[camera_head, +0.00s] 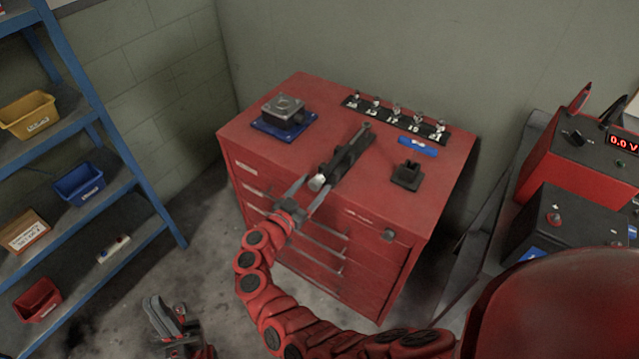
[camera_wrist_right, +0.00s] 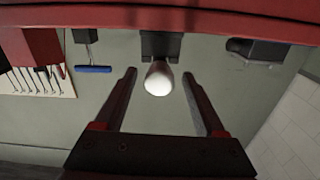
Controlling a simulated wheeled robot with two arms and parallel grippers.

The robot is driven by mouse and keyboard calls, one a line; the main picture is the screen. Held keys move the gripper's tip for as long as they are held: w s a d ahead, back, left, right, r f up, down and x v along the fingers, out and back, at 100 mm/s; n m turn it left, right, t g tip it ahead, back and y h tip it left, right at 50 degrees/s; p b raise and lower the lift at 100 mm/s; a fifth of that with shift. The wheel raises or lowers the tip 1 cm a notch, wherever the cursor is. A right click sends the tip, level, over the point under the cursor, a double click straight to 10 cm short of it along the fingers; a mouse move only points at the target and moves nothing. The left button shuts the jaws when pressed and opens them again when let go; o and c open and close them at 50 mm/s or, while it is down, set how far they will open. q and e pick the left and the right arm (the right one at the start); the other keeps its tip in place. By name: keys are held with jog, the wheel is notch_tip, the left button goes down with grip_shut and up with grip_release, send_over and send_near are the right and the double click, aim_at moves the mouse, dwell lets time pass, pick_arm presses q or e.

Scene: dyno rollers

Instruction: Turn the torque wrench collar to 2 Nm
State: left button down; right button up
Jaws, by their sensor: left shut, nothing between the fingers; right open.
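The torque wrench (camera_head: 345,155) lies in a black holder on the red cabinet top, with its pale round end (camera_head: 317,183) toward the cabinet's front edge. That pale end (camera_wrist_right: 158,78) also shows in the right wrist view, between my two fingers. My right gripper (camera_head: 316,186) is open, one finger on each side of the end. In the wrist view a gap shows on both sides, so the fingers look apart from it. The collar's scale cannot be read. My left gripper (camera_head: 158,305) is shut and empty, low at the left, away from the cabinet.
On the red cabinet (camera_head: 245,143) stand a grey block on a blue base (camera_head: 284,113), a numbered rack of bits (camera_head: 396,115), a blue-handled tool (camera_head: 417,147) and a small black block (camera_head: 407,176). Blue shelving (camera_head: 100,130) stands left; a red meter box (camera_head: 570,160) stands right.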

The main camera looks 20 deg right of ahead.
jog(key=shift+w+d, duration=0.2)
jog(key=shift+s+r, duration=0.1)
grip_shut()
dwell(0.4)
jog(key=shift+f+m+b, duration=0.3)
jog(key=shift+m+b, duration=0.9)
jog(key=shift+b, duration=0.05)
jog(key=m+b, duration=0.9)
jog(key=b, duration=0.1)
jog(key=shift+m+b, duration=0.3)
jog(key=shift+b, duration=0.05)
jog(key=shift+r+m+b, duration=0.2)
jog(key=shift+m+b, duration=1.15)
jog(key=shift+m, duration=0.05)
